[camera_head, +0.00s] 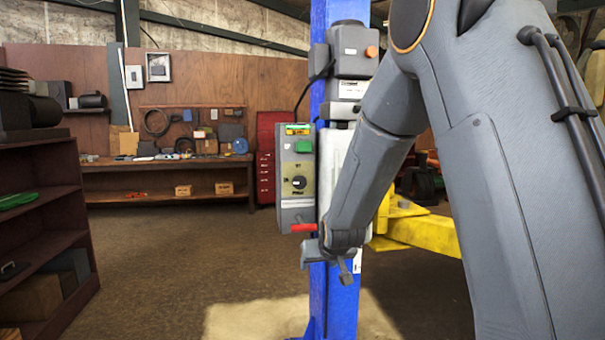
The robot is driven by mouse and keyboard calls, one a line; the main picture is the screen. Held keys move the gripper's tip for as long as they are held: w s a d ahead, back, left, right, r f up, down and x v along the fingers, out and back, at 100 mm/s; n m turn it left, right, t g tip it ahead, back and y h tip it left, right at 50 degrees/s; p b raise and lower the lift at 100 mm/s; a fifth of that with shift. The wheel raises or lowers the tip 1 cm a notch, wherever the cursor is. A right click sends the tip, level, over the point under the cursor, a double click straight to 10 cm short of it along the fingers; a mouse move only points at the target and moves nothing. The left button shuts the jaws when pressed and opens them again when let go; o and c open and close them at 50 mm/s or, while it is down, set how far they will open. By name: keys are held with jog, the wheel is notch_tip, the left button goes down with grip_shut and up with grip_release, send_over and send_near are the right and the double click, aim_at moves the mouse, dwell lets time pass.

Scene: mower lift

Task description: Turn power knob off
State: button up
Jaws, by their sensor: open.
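A grey control box (296,165) is mounted on a blue lift post (343,297). Its round black power knob (298,182) sits on a pale panel with small markings, too small to read. A green button (303,146) is above the knob, and a red-handled lever (303,228) is at the bottom of the box. My gripper (330,262) is open and low in front of the post, below and to the right of the knob and apart from it. Its fingers are partly hidden by my own wrist, and nothing is seen held between them.
A yellow lift arm (425,232) extends right behind my arm. Dark shelving (45,230) stands at the left. A workbench (165,172) with tools and a red tool cabinet (266,150) are at the back. The brown floor (175,255) left of the post is clear.

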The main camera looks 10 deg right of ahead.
jog(key=w+r+t+p, duration=0.35)
jog(key=w+r, duration=0.55)
jog(key=w, duration=0.3)
jog(key=t+p, duration=0.2)
jog(key=t, duration=0.3)
send_near(300, 182)
jog(key=w, duration=0.2)
jog(key=shift+w+p, duration=0.8)
jog(key=shift+w, duration=2.25)
jog(key=shift+c, duration=0.3)
jog(key=c, duration=1)
